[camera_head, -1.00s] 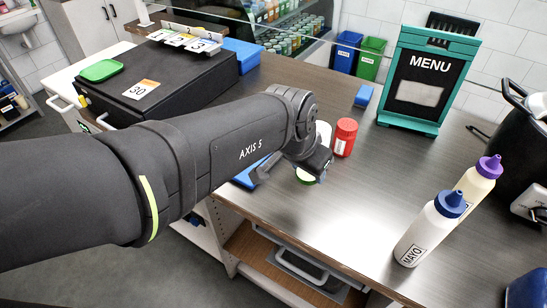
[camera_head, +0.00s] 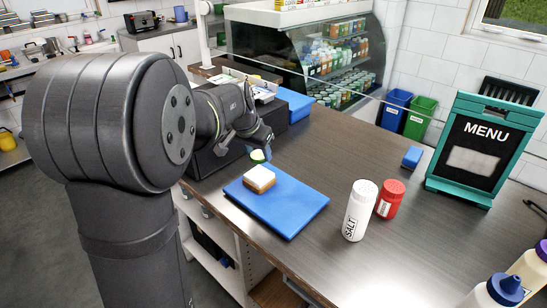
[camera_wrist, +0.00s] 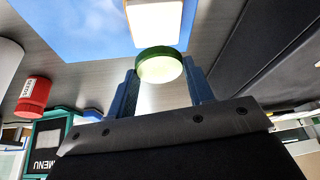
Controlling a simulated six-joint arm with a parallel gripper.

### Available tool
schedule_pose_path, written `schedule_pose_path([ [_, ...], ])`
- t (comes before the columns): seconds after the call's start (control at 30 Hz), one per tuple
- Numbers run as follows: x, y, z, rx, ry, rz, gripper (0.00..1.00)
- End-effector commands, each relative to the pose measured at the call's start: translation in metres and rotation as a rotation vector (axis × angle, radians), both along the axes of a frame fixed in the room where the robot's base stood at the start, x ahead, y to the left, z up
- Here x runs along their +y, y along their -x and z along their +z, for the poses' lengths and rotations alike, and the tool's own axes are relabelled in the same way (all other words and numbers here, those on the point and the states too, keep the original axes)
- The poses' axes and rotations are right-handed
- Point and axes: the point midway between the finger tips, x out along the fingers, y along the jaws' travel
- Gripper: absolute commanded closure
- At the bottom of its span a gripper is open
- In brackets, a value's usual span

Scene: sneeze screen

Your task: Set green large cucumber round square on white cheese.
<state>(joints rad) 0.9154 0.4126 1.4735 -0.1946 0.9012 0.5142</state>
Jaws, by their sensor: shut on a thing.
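My gripper (camera_head: 251,149) is shut on the green cucumber round (camera_head: 258,156), which is held in the air. In the wrist view the round (camera_wrist: 160,70) sits between the two blue fingertips, its pale face with a dark green rim showing. The white cheese (camera_head: 260,174) is the pale square top of a small stack with brown bread below it. The stack lies on the blue cutting board (camera_head: 290,212). In the head view the round is above and behind the stack, apart from it. In the wrist view the white top (camera_wrist: 155,22) shows beyond the round.
A white salt shaker (camera_head: 359,212) and a red shaker (camera_head: 390,200) stand right of the board. A blue block (camera_head: 412,157) and a teal menu stand (camera_head: 482,150) are farther right. A black box (camera_head: 215,155) stands behind my gripper. The counter between board and menu is mostly clear.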

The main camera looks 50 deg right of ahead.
Motion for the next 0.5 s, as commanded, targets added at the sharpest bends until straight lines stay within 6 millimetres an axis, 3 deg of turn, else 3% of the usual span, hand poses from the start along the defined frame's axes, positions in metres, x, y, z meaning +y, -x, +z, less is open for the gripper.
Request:
schedule_pose_path([
  [0.5,0.001,-0.0021,-0.0056,0.001,-0.001,0.003,0.74],
])
